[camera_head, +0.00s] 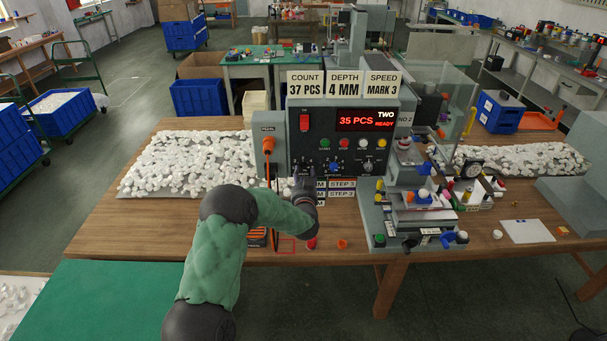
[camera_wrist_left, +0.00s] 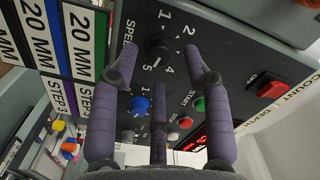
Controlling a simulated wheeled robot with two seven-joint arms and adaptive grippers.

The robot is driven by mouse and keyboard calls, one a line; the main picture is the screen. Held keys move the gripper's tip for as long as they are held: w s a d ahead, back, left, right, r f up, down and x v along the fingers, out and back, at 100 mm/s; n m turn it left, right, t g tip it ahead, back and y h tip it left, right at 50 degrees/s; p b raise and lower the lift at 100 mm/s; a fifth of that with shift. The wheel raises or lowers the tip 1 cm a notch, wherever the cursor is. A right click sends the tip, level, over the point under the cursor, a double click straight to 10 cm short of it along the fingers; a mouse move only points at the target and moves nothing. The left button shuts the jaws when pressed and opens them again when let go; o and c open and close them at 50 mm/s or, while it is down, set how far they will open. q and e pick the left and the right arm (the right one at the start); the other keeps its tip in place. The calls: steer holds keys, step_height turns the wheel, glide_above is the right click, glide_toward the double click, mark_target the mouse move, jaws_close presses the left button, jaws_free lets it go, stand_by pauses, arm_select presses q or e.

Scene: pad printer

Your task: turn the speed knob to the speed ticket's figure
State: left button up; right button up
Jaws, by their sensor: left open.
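The speed knob (camera_wrist_left: 158,47) is a dark round knob on the grey control panel (camera_wrist_left: 245,45). In the left wrist view, figures 1, 2, 4 and 5 show around it; the 3 is not visible. I cannot read its pointer. My left gripper (camera_wrist_left: 164,62) is open, its purple fingers spread around the knob in that view; I cannot tell whether they touch it. The speed ticket (camera_head: 382,84) above the panel reads MARK 3. My right gripper is out of view.
A blue knob (camera_wrist_left: 141,105) and a green start button (camera_wrist_left: 199,104) are close to the fingers. A red switch (camera_wrist_left: 272,90) is farther right. The display (camera_head: 367,120) reads 35 PCS, READY. The printing fixture (camera_head: 415,205) stands to the right.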

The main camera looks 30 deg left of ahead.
arm_select(q)
steer(key=shift+x, duration=0.85)
steer(key=shift+c, duration=0.2)
jaws_close()
steer(key=shift+n+b, duration=0.7)
steer(key=shift+b, duration=0.35)
steer(key=n+b, duration=1.3)
steer(key=shift+b, duration=0.4)
steer(key=n+b, duration=0.4)
steer(key=n, duration=0.1)
steer(key=shift+s+a+r, duration=0.1)
steer(key=shift+a+r, duration=0.05)
steer(key=shift+n, duration=0.3)
